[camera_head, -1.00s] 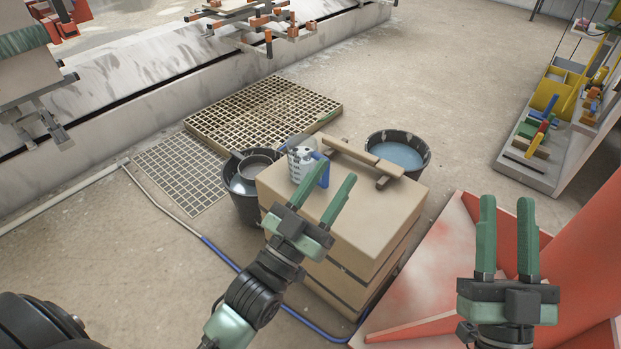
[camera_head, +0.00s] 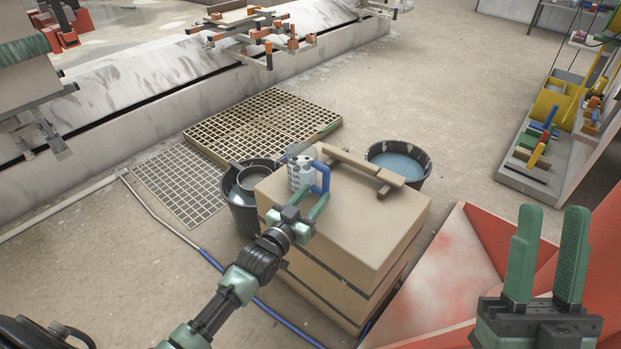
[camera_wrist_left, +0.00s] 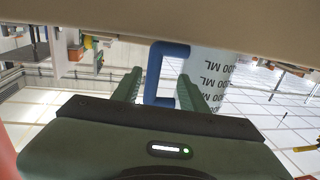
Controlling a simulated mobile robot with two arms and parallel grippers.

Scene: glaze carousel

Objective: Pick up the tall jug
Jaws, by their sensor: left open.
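The tall jug (camera_head: 300,173) is white with dark markings and a blue handle, and stands upright on top of stacked boxes (camera_head: 350,238). My left gripper (camera_head: 312,199) is open at the handle side of the jug, low over the box top. The left wrist view, which is upside down, shows the blue handle (camera_wrist_left: 152,75) between the two green fingers, with the jug's white wall (camera_wrist_left: 225,78) behind and lettering on it. Contact with the handle cannot be told. My right gripper (camera_head: 553,210) is open and empty at the lower right.
A dark bucket (camera_head: 240,205) stands left of the boxes and a bucket of bluish liquid (camera_head: 400,160) behind right. A red structure (camera_head: 450,265) stands at the right.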

